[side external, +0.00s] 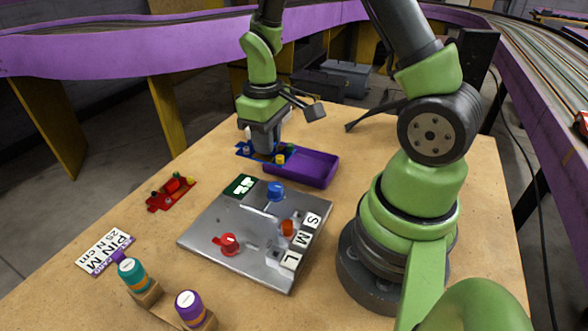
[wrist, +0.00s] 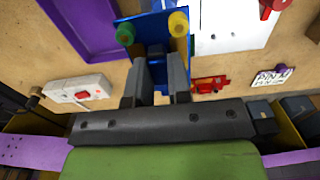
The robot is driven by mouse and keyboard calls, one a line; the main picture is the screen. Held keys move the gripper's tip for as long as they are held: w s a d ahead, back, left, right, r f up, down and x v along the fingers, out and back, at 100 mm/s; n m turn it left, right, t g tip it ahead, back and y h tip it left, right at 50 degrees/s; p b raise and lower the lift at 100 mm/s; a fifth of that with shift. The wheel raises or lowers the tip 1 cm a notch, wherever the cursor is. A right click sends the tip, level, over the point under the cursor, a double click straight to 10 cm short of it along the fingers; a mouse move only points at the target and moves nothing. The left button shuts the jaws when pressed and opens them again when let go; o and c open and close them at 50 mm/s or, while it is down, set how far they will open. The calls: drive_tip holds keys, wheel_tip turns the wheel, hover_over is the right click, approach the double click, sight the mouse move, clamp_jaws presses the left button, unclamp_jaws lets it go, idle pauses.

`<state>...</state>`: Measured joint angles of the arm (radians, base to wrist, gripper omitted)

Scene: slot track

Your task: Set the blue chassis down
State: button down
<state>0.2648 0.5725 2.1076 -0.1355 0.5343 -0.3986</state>
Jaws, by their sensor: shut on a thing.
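The blue chassis (side external: 245,152) is between the fingers of my gripper (side external: 265,146), beside the left end of the purple tray (side external: 325,180). Yellow and green round parts show on it. In the wrist view the chassis (wrist: 152,30) extends beyond the fingertips of my gripper (wrist: 156,68), which are shut on it. My gripper hides part of the chassis. Whether its underside touches the table or hangs just above it, I cannot tell.
A grey metal plate (side external: 205,225) with red, blue and orange knobs and S, M, L tiles lies in front. A red chassis (side external: 172,192) lies left. A PIN M card (side external: 104,250) and teal (side external: 132,272) and purple (side external: 189,306) cylinders are nearer. Bare table lies between red chassis and gripper.

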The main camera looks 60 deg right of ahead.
drive_tip(key=s+d, duration=0.3)
drive_tip(key=d, duration=0.8)
hover_over(305, 168)
wheel_tip(305, 168, down, 6)
drive_tip(key=shift+r, duration=0.15)
drive_tip(key=shift+f, duration=2.3)
drive_tip(key=shift+f, duration=0.1)
drive_tip(key=c, duration=1.1)
unclamp_jaws()
drive_tip(key=shift+o, duration=0.2)
